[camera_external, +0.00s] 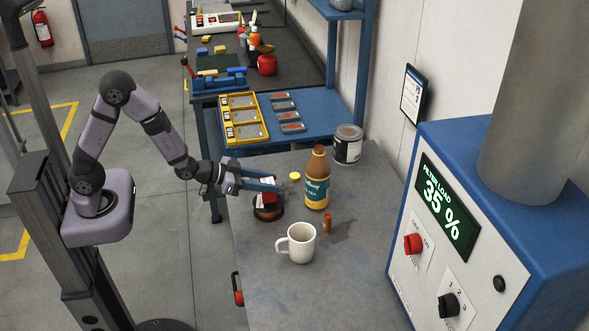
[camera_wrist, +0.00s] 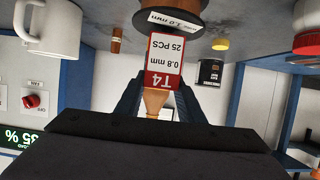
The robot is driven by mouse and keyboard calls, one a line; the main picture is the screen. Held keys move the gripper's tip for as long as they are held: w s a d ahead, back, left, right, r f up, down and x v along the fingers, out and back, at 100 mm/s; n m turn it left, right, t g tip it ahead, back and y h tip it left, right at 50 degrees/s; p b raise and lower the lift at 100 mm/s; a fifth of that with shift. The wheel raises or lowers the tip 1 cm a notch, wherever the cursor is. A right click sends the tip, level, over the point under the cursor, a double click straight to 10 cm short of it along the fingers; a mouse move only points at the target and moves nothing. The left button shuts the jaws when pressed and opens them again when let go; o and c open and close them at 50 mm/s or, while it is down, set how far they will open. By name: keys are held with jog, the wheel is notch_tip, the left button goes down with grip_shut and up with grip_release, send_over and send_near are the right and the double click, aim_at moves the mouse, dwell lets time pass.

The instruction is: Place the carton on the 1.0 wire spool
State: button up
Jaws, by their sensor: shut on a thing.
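The carton (camera_wrist: 163,62) is a small white and red box marked T4, 0.8 mm, 25 PCS. My gripper (camera_external: 276,187) is shut on it. The carton also shows in the external view (camera_external: 268,197), partly covered by my fingers. The wire spool (camera_wrist: 172,14) is dark brown with a white label reading 1.0 mm. It stands on the grey table, and in the external view the spool (camera_external: 267,214) is directly under the carton. The carton's lower end looks at or just above the spool's top; I cannot tell whether they touch.
A white mug (camera_external: 298,243) stands in front of the spool. A bottle (camera_external: 317,180) and a small orange-brown cylinder (camera_external: 326,223) stand to the right. A yellow round object (camera_external: 295,177) and a paint can (camera_external: 347,145) are behind. The table's front is clear.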

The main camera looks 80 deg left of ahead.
jog(key=shift+f, duration=0.45)
jog(key=shift+f, duration=0.2)
jog(key=o, duration=1.1)
jog(key=shift+s+r, duration=0.1)
jog(key=shift+r, duration=0.15)
jog(key=shift+s+r+b, duration=0.2)
jog(key=shift+s+b, duration=0.1)
jog(key=shift+s, duration=0.35)
jog(key=b+v, duration=0.1)
jog(key=v, duration=0.2)
jog(key=shift+s, duration=0.15)
notch_tip(320, 180, up, 7)
